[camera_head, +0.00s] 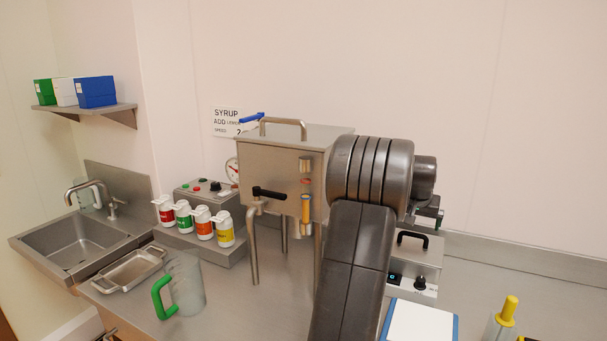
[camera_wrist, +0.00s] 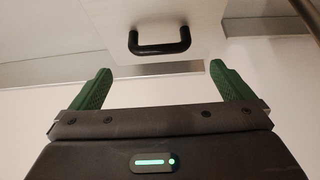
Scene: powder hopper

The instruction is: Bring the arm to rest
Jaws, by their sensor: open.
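My arm (camera_head: 352,262) rises at the centre right of the head view, its thick dark joint in front of the right part of the steel hopper (camera_head: 270,165). My gripper (camera_wrist: 158,72) shows in the wrist view with its two green fingers wide apart and nothing between them. In the head view my gripper is mostly hidden behind the arm. In the wrist view a black handle (camera_wrist: 160,44) on a pale surface lies beyond the fingers, apart from them. It looks like the handle of the small steel unit (camera_head: 414,254) right of my arm.
A clear jug with a green handle (camera_head: 184,287), a steel tray (camera_head: 130,270) and several white bottles (camera_head: 203,222) stand left of the hopper. A sink (camera_head: 75,243) is at far left. A blue-edged white board (camera_head: 420,322) and a yellow-topped item (camera_head: 507,312) are at front right.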

